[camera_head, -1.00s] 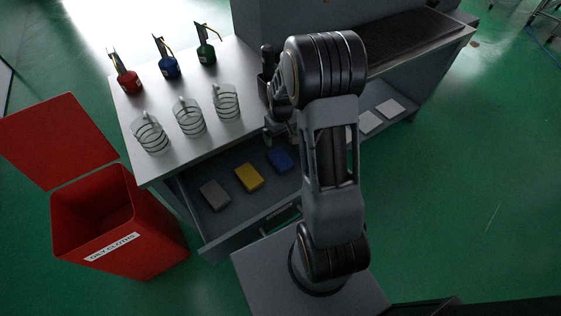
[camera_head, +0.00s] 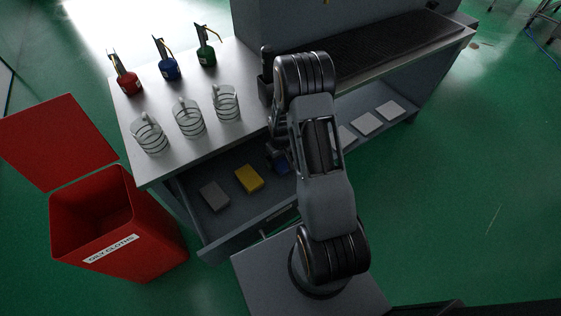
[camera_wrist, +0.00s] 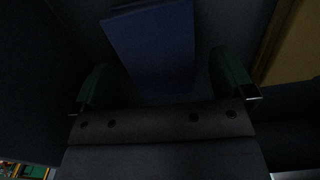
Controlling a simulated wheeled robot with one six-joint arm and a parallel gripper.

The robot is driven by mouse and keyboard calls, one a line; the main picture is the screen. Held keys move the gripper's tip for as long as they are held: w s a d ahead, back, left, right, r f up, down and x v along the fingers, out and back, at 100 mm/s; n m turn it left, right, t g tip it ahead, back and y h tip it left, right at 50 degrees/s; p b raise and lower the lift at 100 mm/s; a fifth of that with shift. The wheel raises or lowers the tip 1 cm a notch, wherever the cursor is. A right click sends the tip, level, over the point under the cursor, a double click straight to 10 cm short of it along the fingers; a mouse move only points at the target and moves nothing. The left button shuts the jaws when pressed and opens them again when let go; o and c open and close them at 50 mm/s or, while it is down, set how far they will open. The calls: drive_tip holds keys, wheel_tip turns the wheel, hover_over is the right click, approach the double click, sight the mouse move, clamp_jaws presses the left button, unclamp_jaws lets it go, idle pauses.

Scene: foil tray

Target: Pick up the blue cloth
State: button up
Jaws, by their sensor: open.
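The blue cloth (camera_head: 281,168) lies folded in the open drawer, to the right of the yellow cloth, and my arm and gripper hide most of it in the head view. In the wrist view the blue cloth (camera_wrist: 152,45) is close in front, with its near part between the two green-tipped fingers. My gripper (camera_wrist: 165,88) is open, one finger on each side of the cloth with gaps beside it. In the head view my gripper (camera_head: 277,152) is low at the drawer. The wrist view is dark, so contact cannot be told.
A yellow cloth (camera_head: 249,178) and a grey cloth (camera_head: 214,195) lie in the same drawer (camera_head: 225,230). The bench top (camera_head: 215,146) above holds several glass jugs and oil cans. A red open-lidded bin (camera_head: 150,245) stands at left. White pads (camera_head: 367,123) lie on a shelf at right.

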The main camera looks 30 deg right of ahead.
drive_tip(key=shift+f, duration=0.8)
drive_tip(key=c, duration=1)
drive_tip(key=shift+r, duration=0.1)
wheel_tip(320, 180, up, 28)
drive_tip(key=shift+f+p, duration=0.1)
drive_tip(key=shift+p, duration=0.65)
